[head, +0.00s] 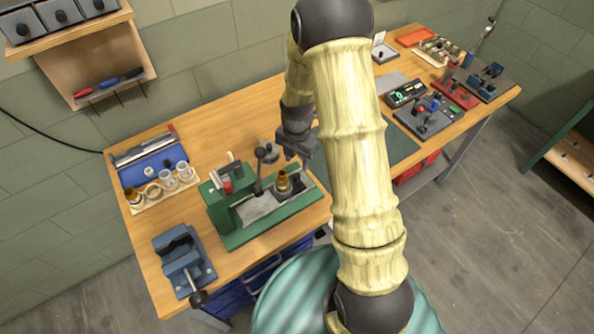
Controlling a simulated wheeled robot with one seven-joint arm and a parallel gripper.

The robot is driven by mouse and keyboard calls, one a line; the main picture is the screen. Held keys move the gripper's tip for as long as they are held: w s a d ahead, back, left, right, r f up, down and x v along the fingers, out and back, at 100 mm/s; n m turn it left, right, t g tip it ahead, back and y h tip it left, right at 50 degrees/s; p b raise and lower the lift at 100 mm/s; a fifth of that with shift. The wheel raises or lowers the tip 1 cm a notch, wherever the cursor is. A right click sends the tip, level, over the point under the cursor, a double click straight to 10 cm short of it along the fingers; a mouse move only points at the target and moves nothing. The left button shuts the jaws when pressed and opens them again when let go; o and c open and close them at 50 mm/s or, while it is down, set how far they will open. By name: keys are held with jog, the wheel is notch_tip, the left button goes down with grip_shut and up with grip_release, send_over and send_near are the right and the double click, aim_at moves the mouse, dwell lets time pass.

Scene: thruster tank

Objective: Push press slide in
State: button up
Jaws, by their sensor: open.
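The green press (222,216) stands on the wooden workbench at the front. Its grey slide (262,208) lies along the green base and sticks out to the right of the press body. A brass-coloured part (283,180) stands upright on the right end of the slide. A lever with a dark ball knob (260,154) rises beside the press. My gripper (297,156) is open and empty, above and behind the brass part, apart from it as far as I can tell. My arm hides part of the bench to the right.
A blue vise (183,262) sits at the front left. A blue tray and a wooden rack (162,193) with several cups stand behind it. A dark green mat (400,145) and several fixtures, including a red one (455,93), fill the right side. Bare wood (215,135) lies behind the press.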

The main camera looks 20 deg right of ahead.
aim_at(297, 175)
notch_tip(297, 175, down, 8)
jog(key=shift+r+p, duration=0.2)
jog(key=shift+p, duration=0.55)
jog(key=shift+c, duration=0.2)
grip_shut()
